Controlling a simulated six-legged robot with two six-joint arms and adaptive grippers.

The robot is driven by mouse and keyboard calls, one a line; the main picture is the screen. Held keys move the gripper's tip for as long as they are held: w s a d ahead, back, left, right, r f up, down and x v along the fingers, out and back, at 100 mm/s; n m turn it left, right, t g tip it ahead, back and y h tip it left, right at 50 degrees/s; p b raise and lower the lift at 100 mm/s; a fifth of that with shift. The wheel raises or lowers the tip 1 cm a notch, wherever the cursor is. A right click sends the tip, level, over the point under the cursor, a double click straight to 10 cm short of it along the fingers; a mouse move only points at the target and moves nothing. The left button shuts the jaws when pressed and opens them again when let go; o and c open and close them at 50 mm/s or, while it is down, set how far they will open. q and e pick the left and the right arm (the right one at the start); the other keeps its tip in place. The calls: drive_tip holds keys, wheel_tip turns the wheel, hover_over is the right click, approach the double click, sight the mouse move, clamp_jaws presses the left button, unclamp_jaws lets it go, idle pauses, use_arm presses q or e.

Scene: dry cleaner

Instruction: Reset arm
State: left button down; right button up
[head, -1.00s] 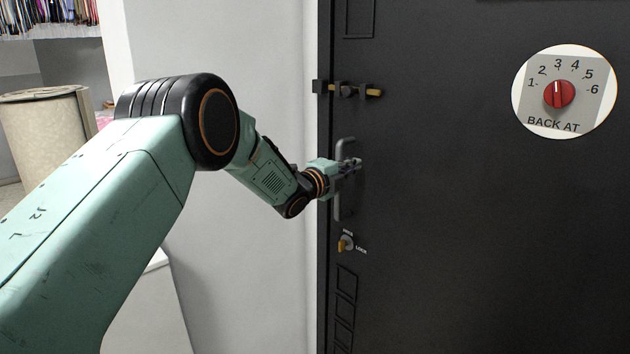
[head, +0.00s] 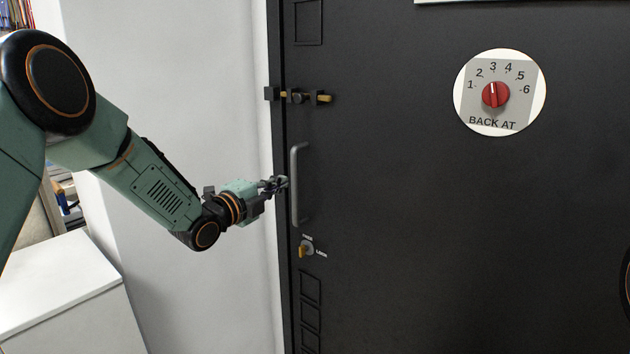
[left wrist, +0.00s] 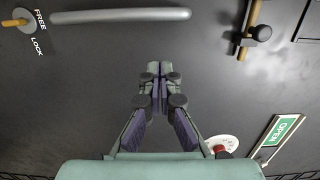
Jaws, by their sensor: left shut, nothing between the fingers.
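My left arm comes in from the left in the head view. Its gripper (head: 280,184) is near the left edge of a dark door (head: 400,230), just left of the grey vertical door handle (head: 295,185). In the left wrist view the gripper (left wrist: 156,75) has its fingertips together with nothing between them. There the handle (left wrist: 120,16) lies above the fingertips, apart from them. My right gripper is in neither view.
A sliding bolt (head: 298,97) sits above the handle, and a yellow FREE/LOCK knob (head: 304,250) below it. A round BACK AT dial (head: 496,94) is on the door. A white wall (head: 190,90) and a white cabinet (head: 55,285) stand at left.

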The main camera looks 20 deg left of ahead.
use_arm(q)
drive_tip(key=s+d+f+n+g+y, duration=0.1)
drive_tip(key=s+f+n+g, duration=0.2)
drive_tip(key=s+f+n, duration=0.45)
drive_tip(key=s+d+f+n+g+y+b, duration=0.1)
drive_tip(key=s+d+f+n+g, duration=0.3)
drive_tip(key=f, duration=0.7)
drive_tip(key=s+a+f+n+g+y, duration=0.1)
drive_tip(key=s+f+n+y, duration=0.1)
drive_tip(key=s+f+n, duration=0.6)
drive_tip(key=s+f+g+b, duration=0.1)
drive_tip(key=s+f+g, duration=0.2)
drive_tip(key=s, duration=0.7)
drive_tip(key=s+d+f+n+g+b, duration=0.1)
drive_tip(key=s+f+g, duration=0.2)
drive_tip(key=s+f, duration=0.4)
drive_tip(key=s+d+f+n+g+y+b, duration=0.1)
drive_tip(key=s+f+g, duration=0.2)
drive_tip(key=s, duration=1.2)
wheel_tip(320, 180, down, 2)
drive_tip(key=shift+w, duration=0.1)
